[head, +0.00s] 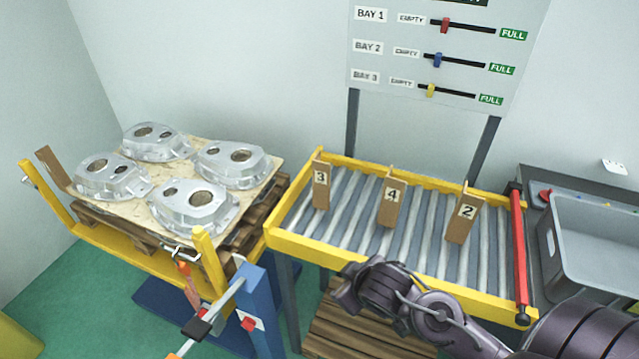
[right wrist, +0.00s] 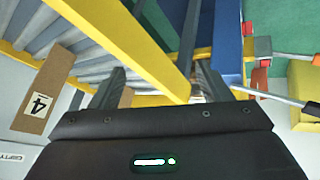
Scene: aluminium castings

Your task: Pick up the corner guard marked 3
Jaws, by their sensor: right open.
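The corner guard marked 3 (head: 321,187) is a brown upright piece with a white label. It stands at the left end of the roller conveyor (head: 283,243). Guards marked 4 (head: 390,204) and 2 (head: 462,219) stand to its right. My right arm reaches in from the lower right, in front of the conveyor. In the right wrist view my right gripper (right wrist: 162,85) is open, with nothing held between its fingers. Guard 4 (right wrist: 45,92) shows there at the left. A brown piece (right wrist: 126,97) shows partly behind the left finger; its label is hidden. My left gripper is out of view.
A pallet with a board (head: 137,188) carrying several aluminium castings stands at the left. A blue post (head: 258,300) with a clamp stands near the conveyor's left front corner. A grey bin (head: 590,230) is at the right. The bay board (head: 430,85) stands behind.

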